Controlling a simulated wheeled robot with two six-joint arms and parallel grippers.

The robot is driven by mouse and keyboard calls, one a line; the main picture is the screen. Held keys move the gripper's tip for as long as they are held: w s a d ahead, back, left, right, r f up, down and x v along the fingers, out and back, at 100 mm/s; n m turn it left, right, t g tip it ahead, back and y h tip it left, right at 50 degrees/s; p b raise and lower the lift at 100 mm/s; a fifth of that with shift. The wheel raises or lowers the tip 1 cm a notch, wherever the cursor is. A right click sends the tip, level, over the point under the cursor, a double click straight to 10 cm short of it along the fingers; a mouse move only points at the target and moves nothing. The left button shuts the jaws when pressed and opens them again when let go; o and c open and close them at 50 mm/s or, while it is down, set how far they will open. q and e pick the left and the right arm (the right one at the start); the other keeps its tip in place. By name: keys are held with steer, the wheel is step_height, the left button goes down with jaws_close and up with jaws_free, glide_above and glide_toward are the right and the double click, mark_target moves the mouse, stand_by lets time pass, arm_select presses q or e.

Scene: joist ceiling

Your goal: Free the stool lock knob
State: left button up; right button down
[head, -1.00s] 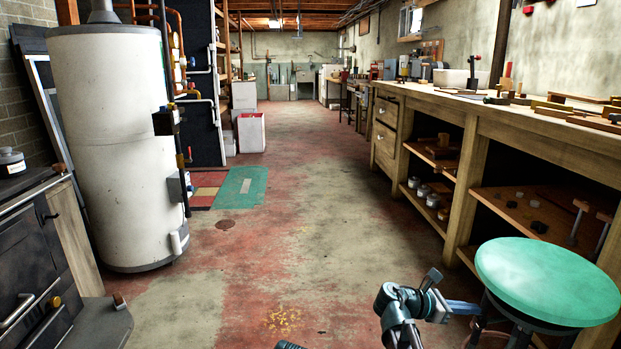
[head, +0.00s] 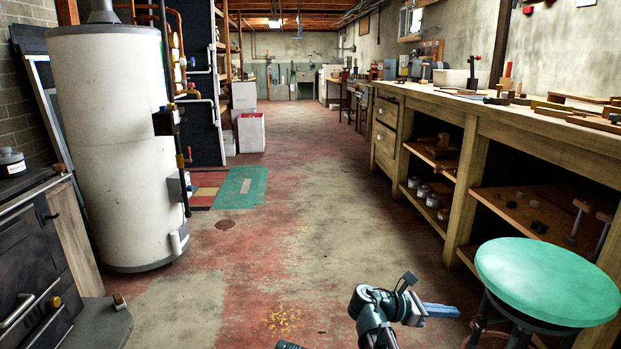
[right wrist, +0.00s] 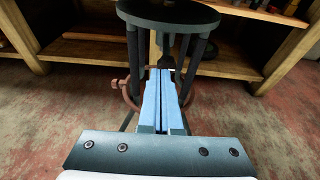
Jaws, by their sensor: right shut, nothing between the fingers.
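The stool (head: 545,280) stands at the lower right of the head view, with a round green seat on dark legs. In the right wrist view its dark seat underside and legs (right wrist: 133,62) are straight ahead, with a rust-brown ring around them. A small rust-brown part (right wrist: 120,84) sticks out left of the legs; I cannot tell if it is the lock knob. My right gripper (head: 456,311) is left of the stool, its blue fingers shut and empty. In the wrist view the fingertips (right wrist: 160,72) point at the legs; contact is unclear.
A long workbench (head: 470,112) with open shelves runs along the right, behind the stool. A white water heater (head: 110,150) and a dark stove (head: 30,255) stand at the left. The floor between is mostly clear.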

mark_target(474, 318)
steer(key=shift+s+d+f, duration=0.1)
steer(key=shift+s+d, duration=0.25)
steer(key=shift+d, duration=0.7)
steer(key=shift+s+d, duration=0.35)
steer(key=shift+d, duration=0.7)
steer(key=shift+s+d+f, duration=0.1)
steer(key=shift+s+d, duration=0.25)
steer(key=shift+d, duration=0.7)
steer(key=shift+w+f+b, duration=0.1)
steer(key=shift+f+b, duration=0.1)
steer(key=shift+b, duration=0.2)
steer(key=shift+w+a+r, duration=0.1)
steer(key=shift+w+r, duration=0.05)
steer(key=shift+w, duration=1)
